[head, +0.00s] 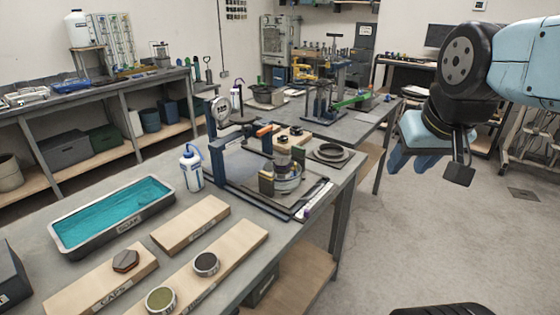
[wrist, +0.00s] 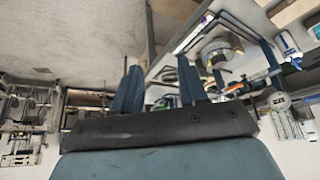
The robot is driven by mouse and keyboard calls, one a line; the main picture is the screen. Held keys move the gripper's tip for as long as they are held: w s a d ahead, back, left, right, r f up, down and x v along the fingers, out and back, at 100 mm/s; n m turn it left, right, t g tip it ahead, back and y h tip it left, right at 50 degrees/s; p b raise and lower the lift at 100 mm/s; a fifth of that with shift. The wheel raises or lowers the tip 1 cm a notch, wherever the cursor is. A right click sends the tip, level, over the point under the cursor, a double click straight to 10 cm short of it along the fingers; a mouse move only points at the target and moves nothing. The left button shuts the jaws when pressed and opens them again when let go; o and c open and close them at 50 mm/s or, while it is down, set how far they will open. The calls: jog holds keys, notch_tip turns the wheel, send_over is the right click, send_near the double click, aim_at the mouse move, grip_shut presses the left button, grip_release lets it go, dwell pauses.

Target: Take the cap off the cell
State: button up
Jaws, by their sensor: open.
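What looks like the cell (head: 287,181) is a short round metal cylinder on a dark plate on the workbench. It has a grey top; I cannot make out clearly whether a cap sits on it. A round metal part that looks like it also shows in the wrist view (wrist: 222,50). A brown hexagonal piece (head: 125,260) lies on a wooden board marked CAPS (head: 90,290) at the front left. My gripper (head: 408,162) is open and empty, raised over the floor to the right of the bench. Its two blue fingers are spread in the wrist view (wrist: 157,75).
A tray of teal liquid (head: 115,222) marked SOAK and a white bottle (head: 191,168) stand on the bench. Two more wooden boards lie in front, one bearing round pieces (head: 206,264). A lever frame (head: 232,165) stands beside the cell.

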jog(key=o, duration=0.3)
jog(key=shift+w+a+f, duration=0.1)
jog(key=shift+a+f, duration=0.05)
jog(key=o, duration=0.7)
jog(key=w+a+f+m+g+y, duration=0.1)
jog(key=a, duration=0.1)
jog(key=w+a+f+m+y, duration=0.2)
jog(key=w+a+f+m+g+y, duration=0.1)
jog(key=w+a+m+y, duration=0.1)
jog(key=shift+w+a+f+g, duration=0.1)
jog(key=shift+a+f+g, duration=0.1)
jog(key=shift+a+g, duration=0.15)
jog(key=m+t+y, duration=0.5)
jog(key=m+y, duration=0.1)
jog(key=m, duration=1.4)
send_near(283, 161)
jog(key=shift+t, duration=0.25)
jog(key=x, duration=0.8)
jog(key=shift+a+f, duration=0.25)
jog(key=shift+a, duration=0.15)
